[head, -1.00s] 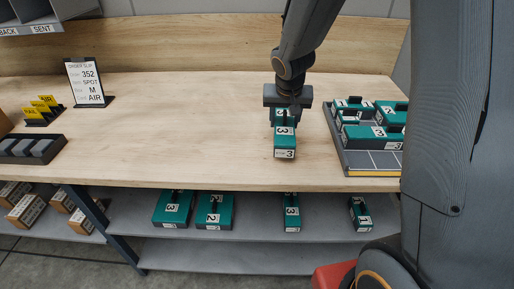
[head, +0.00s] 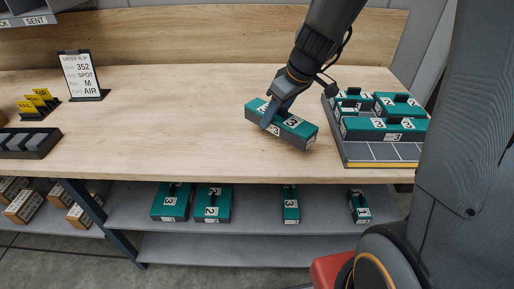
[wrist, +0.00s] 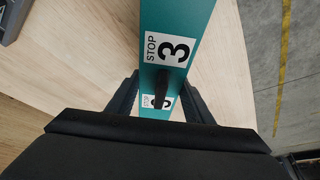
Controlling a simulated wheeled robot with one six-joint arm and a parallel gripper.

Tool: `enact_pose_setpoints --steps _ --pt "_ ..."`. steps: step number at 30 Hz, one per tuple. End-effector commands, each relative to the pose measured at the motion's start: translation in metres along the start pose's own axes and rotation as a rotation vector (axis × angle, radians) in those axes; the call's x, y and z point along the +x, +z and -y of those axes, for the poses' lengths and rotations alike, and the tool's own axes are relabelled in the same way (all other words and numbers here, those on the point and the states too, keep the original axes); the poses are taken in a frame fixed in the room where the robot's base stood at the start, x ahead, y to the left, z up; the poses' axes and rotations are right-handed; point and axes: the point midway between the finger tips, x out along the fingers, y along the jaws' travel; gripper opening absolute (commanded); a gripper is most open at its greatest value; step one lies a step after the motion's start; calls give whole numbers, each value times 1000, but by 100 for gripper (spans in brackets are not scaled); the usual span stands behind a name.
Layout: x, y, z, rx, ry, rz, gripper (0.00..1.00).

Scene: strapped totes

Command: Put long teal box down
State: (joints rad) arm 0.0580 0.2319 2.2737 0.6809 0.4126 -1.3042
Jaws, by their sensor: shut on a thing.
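The long teal box (head: 299,128) has a teal top, a grey lower body and white labels reading 3. In the head view it is over the middle-right of the wooden bench, turned at an angle. I cannot tell whether it touches the bench top. My gripper (head: 271,117) is shut on it, with a finger on its near side. In the wrist view the box (wrist: 178,22) runs up the picture between the fingers of my gripper (wrist: 165,98), with a "STOP 3" label in sight. The lower end of the box is hidden by my gripper.
A grey tray (head: 375,153) with several teal boxes stands on the bench to the right; its front part is bare. An order slip stand (head: 82,76), yellow signs (head: 39,100) and a dark holder (head: 28,142) are at left. The bench (head: 170,120) between is clear. More teal boxes are on the shelf below (head: 255,216).

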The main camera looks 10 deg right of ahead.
Motion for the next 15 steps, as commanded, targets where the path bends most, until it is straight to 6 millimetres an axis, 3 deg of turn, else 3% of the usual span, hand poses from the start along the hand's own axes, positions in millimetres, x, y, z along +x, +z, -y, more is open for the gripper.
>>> enact_pose_setpoints --steps 7,11,15 --pt "-21 -32 49 -505 -208 -4 12" --pt "-28 -43 62 -637 -264 -2 12" --pt "-18 -40 67 -676 -285 1 11"
